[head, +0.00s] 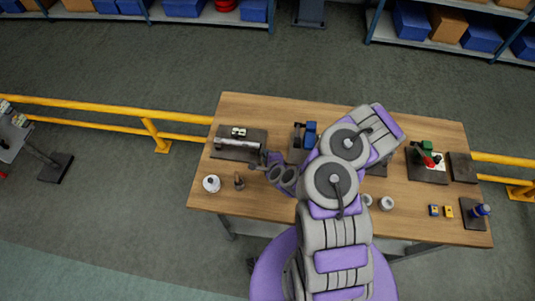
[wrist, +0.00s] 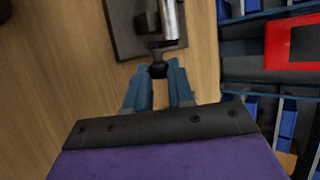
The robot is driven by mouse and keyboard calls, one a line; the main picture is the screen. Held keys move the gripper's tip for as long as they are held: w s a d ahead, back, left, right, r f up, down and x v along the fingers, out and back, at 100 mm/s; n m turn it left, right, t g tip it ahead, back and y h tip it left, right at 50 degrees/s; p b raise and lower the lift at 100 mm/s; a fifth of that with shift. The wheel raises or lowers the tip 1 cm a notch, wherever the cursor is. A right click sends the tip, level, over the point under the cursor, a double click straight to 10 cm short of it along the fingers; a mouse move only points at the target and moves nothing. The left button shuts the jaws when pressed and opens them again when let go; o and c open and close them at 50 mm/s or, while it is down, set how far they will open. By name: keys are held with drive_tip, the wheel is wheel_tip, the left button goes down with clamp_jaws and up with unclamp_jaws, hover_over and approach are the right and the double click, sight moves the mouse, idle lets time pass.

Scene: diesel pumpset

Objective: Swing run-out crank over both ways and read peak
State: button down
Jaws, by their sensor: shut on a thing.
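The run-out fixture is a dark plate (head: 222,155) at the left of the bench with a silver shaft (head: 235,143) lying across it. The shaft also shows at the top of the wrist view (wrist: 173,20), over its dark plate (wrist: 125,35). A small pale and green block (head: 238,132) sits behind the shaft; I cannot read any peak on it. The dark crank (wrist: 158,70) is at the shaft's near end. My gripper (wrist: 158,78) is shut on the crank's knob, between its blue fingers. In the head view my gripper (head: 268,160) is small and partly hidden.
The wooden bench (head: 290,205) also carries a white round pot (head: 211,183), a brown part (head: 239,181), a blue device (head: 305,132) and a red and green device (head: 428,158). My arm covers the bench's middle. A yellow rail (head: 110,108) runs behind.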

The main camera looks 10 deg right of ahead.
drive_tip(key=shift+s+f+t, duration=0.15)
drive_tip(key=shift+f+t, duration=0.15)
drive_tip(key=shift+f, duration=0.1)
idle(0.5)
drive_tip(key=c, duration=1)
unclamp_jaws()
drive_tip(key=shift+r, duration=0.1)
